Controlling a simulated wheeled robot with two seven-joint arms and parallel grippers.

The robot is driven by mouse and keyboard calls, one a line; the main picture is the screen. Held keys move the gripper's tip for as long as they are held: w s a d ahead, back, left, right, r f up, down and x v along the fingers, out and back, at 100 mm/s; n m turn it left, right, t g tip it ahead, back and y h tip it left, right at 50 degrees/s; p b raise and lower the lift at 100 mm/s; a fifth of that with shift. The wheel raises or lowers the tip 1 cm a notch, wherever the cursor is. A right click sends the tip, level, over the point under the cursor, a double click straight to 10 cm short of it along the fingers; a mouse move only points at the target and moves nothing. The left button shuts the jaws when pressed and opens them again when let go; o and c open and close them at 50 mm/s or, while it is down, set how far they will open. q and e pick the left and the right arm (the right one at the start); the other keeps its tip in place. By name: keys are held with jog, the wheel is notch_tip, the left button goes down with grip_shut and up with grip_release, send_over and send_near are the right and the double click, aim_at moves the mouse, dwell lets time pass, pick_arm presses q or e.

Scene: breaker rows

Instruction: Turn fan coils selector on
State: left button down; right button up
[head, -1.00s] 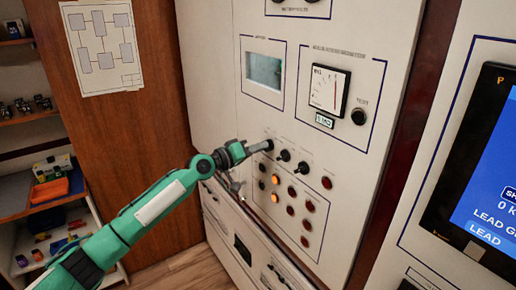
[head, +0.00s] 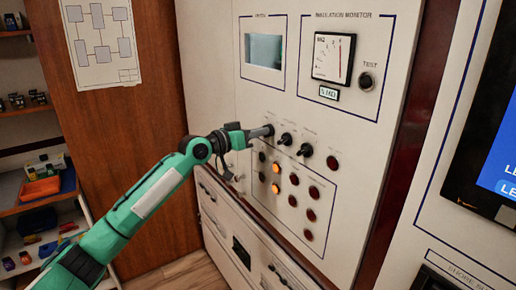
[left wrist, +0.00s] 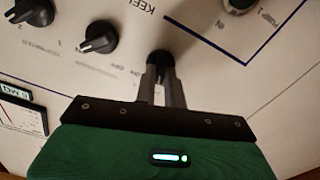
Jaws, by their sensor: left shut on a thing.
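Three black selector knobs sit in a row on the cream panel. My left gripper (head: 268,131) is shut on the leftmost selector knob in the head view; that knob (left wrist: 160,58) shows between the fingertips in the left wrist view. The fingers hide most of it, so its pointing direction cannot be told. The middle selector knob (head: 285,140) and the right selector knob (head: 305,150) are free. The wrist view shows a neighbouring knob (left wrist: 98,37) with small marks like OFF and ON beside it. I cannot read which one is named fan coils. My right gripper is not in view.
Above are a meter (head: 333,57), a TEST button (head: 366,81) and a display (head: 264,50). Shelves (head: 35,150) stand at far left.

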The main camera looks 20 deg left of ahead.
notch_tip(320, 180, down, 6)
jog(key=b, duration=0.5)
pick_arm(q)
jog(key=shift+d+f+m+b, duration=0.1)
jog(key=shift+m+b, duration=0.9)
jog(key=shift+m, duration=2.05)
jog(key=shift+d+m+b, duration=0.1)
jog(key=shift+m+b, duration=0.9)
jog(key=shift+m, duration=2.05)
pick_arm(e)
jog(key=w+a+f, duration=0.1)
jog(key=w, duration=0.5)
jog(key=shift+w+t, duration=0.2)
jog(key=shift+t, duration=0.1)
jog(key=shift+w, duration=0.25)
pick_arm(q)
jog(key=c, duration=1.5)
grip_release()
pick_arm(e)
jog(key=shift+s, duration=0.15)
pick_arm(q)
jog(key=shift+s+a, duration=0.1)
